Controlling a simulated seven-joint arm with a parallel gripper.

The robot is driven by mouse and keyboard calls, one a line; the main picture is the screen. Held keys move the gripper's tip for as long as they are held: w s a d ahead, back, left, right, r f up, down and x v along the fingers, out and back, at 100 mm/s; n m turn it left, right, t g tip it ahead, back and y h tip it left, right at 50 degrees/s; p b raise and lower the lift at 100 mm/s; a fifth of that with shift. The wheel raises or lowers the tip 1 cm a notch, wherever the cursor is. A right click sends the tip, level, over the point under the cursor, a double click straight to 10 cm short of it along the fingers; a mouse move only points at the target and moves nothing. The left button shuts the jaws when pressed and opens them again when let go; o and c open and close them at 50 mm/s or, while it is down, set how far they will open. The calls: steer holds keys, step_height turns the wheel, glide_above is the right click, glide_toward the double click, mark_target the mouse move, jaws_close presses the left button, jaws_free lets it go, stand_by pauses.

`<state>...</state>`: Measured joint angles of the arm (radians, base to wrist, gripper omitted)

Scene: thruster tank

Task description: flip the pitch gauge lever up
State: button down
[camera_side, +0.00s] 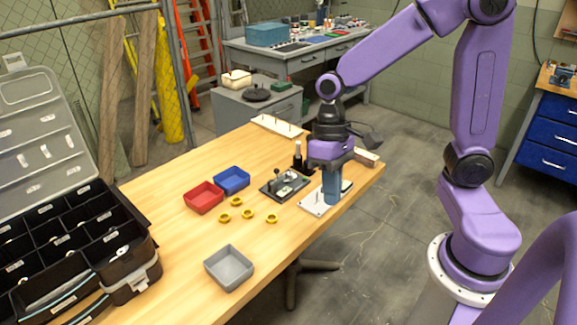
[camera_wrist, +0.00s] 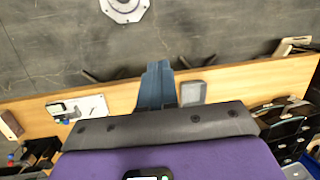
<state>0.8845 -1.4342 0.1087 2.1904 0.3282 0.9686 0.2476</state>
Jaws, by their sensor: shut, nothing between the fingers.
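My gripper (camera_side: 331,203) points down near the right edge of the table, its blue-grey fingers together and empty. In the side view it stands in front of a white plate (camera_side: 314,208), hiding part of it; I cannot tell the gap. A dark plate (camera_side: 270,188) with an upright black-knobbed lever lies left of my gripper in the side view. I cannot tell which device is the pitch gauge.
A red bin (camera_side: 204,197), a blue bin (camera_side: 232,180) and a grey bin (camera_side: 229,268) stand on the table (camera_side: 180,240). Several yellow nuts (camera_side: 248,214) lie between them. A black open toolbox (camera_side: 80,235) is at the left. Dark bottles (camera_side: 298,158) stand behind the dark plate.

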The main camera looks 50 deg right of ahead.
steer(key=w+d+f+m+t+y, duration=0.1)
steer(key=w+d+f+m+y, duration=0.2)
steer(key=w+d+m, duration=0.5)
steer(key=w+d+f+m+t+y, duration=0.1)
steer(key=w+d+f+m+y, duration=0.15)
steer(key=w+m, duration=0.6)
steer(key=w+d+f+m+t, duration=0.2)
steer(key=d+m, duration=0.1)
steer(key=d, duration=0.4)
steer(key=w+d+f+m+t, duration=0.1)
steer(key=w+d+f+m, duration=0.1)
steer(key=d, duration=0.4)
steer(key=w+d+f+m+t+y, duration=0.1)
steer(key=w+d+f+m+t, duration=0.1)
steer(key=d, duration=0.5)
steer(key=w+f+m, duration=0.1)
steer(key=f+m, duration=0.1)
steer(key=shift+d+m+t, duration=0.3)
steer(key=shift+m, duration=0.05)
steer(key=shift+w, duration=0.1)
steer(key=x, duration=0.9)
steer(key=shift+a+f, duration=0.1)
steer(key=shift+a, duration=0.25)
steer(key=w+a, duration=0.2)
steer(key=shift+a, duration=0.3)
steer(key=shift+w+a, duration=0.25)
steer(key=shift+a, duration=0.2)
